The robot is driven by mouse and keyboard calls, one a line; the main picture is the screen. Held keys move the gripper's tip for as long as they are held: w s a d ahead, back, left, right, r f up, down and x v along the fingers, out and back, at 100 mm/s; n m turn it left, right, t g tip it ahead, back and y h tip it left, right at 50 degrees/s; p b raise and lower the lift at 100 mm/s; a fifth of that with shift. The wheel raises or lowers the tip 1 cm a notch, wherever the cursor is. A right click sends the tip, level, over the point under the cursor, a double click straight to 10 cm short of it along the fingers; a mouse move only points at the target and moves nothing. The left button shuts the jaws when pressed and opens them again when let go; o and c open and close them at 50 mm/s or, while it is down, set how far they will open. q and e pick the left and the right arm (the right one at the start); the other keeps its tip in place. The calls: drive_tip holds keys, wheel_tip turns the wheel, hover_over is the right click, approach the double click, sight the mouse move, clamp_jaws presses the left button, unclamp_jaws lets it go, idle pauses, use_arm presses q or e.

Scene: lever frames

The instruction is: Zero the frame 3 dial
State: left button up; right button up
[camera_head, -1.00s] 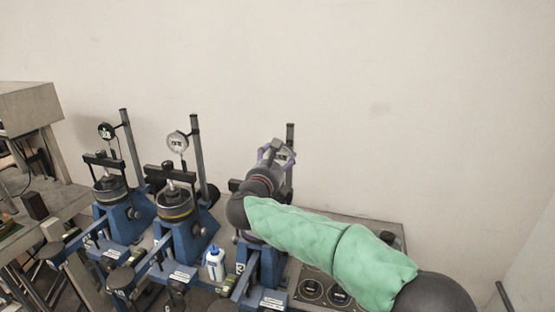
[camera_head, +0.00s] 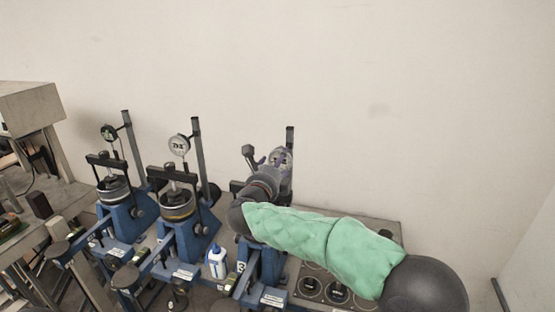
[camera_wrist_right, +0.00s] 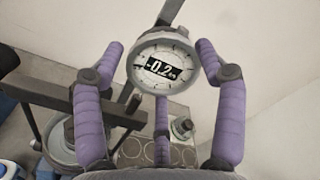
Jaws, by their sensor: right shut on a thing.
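Frame 3 (camera_head: 243,266), a blue lever frame marked "3", stands on the right of the row, largely hidden behind my right arm. Its dial (camera_wrist_right: 162,67) is round with a white face and a black display that seems to read -0.2, tilted in the right wrist view. My right gripper (camera_wrist_right: 163,60) has purple fingers on both sides of the dial's rim and a third below it, shut on the dial. In the head view the gripper (camera_head: 280,157) is beside the upright post (camera_head: 290,140). My left gripper is not in view.
Two similar blue frames (camera_head: 186,240) (camera_head: 120,217) with dials on posts stand to the left. A white and blue bottle (camera_head: 217,262) stands between frames. A panel with round discs (camera_head: 311,287) lies at right. A bare wall is behind.

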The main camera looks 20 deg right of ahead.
drive_tip(key=n+p, duration=0.2)
drive_tip(key=n, duration=0.1)
drive_tip(key=r+n+p, duration=0.1)
drive_tip(key=n+p, duration=0.1)
drive_tip(key=n, duration=0.1)
drive_tip(key=shift+r, duration=0.1)
drive_tip(key=shift+c, duration=0.3)
drive_tip(key=shift+a+f+n+p, duration=0.1)
drive_tip(key=shift+f+n+p, duration=0.1)
drive_tip(key=shift+n+p, duration=0.7)
drive_tip(key=shift+d+f+n+p, duration=0.1)
drive_tip(key=shift+f+n+p, duration=0.3)
drive_tip(key=shift+n, duration=0.85)
drive_tip(key=shift+a+f+n+p, duration=0.1)
drive_tip(key=shift+n+p, duration=0.7)
drive_tip(key=shift+n, duration=0.25)
drive_tip(key=shift+f, duration=0.2)
drive_tip(key=o, duration=1.1)
drive_tip(key=shift+a, duration=0.1)
drive_tip(key=shift+c, duration=0.2)
drive_tip(key=shift+o, duration=0.4)
drive_tip(key=shift+w+a+f, duration=0.1)
drive_tip(key=shift+w+a, duration=0.05)
drive_tip(key=shift+w, duration=0.1)
drive_tip(key=v, duration=1.2)
drive_tip(key=shift+s, duration=0.25)
